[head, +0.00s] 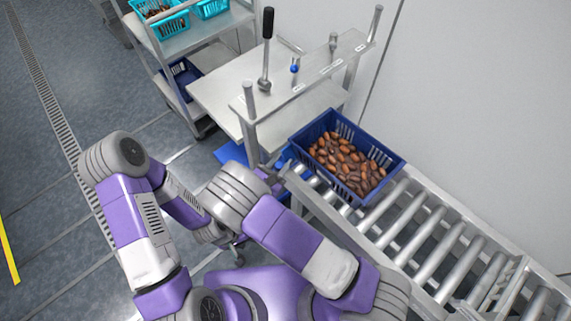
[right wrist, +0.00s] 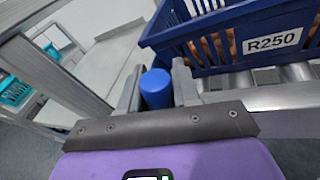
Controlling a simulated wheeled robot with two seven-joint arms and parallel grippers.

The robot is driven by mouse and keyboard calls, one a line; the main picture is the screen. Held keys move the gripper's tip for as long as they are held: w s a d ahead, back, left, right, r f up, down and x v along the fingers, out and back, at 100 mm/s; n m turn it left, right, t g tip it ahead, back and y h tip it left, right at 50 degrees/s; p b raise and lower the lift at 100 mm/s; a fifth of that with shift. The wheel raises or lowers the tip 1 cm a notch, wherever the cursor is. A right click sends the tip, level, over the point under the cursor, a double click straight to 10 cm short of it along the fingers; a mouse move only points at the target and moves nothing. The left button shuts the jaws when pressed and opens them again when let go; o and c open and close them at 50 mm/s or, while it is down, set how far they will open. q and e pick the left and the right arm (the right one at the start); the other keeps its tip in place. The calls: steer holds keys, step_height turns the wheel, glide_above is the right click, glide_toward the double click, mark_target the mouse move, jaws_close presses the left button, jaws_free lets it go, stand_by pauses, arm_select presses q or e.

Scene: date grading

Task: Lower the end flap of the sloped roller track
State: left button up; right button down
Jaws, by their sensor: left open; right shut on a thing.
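The sloped roller track (head: 425,248) runs from the lower right to the bench in the head view. A blue crate of brown dates (head: 329,124) sits on its near-bench end; its R250 label shows in the right wrist view (right wrist: 272,42). My right gripper (head: 281,170) is at that end of the track, beside the crate. In the right wrist view it is shut on a blue cylindrical knob (right wrist: 156,88). I cannot make out the end flap itself; my gripper and arm cover that corner. My left gripper (head: 237,254) is open and empty, low beside the track.
A steel bench (head: 215,88) with a black-handled lever (head: 266,50) and a raised bar (head: 310,75) stands beyond the track end. A shelf cart (head: 187,45) with turquoise crates (head: 164,21) is at the upper left. A wall closes the right side. The left floor is clear.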

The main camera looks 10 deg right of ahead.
steer(key=shift+w+a+r+n+g+p, duration=0.1)
steer(key=shift+w+a+n+g+p, duration=0.25)
steer(key=shift+w+a+n, duration=0.35)
steer(key=shift+w+d, duration=0.1)
steer(key=shift+d, duration=0.05)
steer(key=c, duration=0.9)
jaws_free()
step_height(320, 180, up, 10)
steer(key=p, duration=0.2)
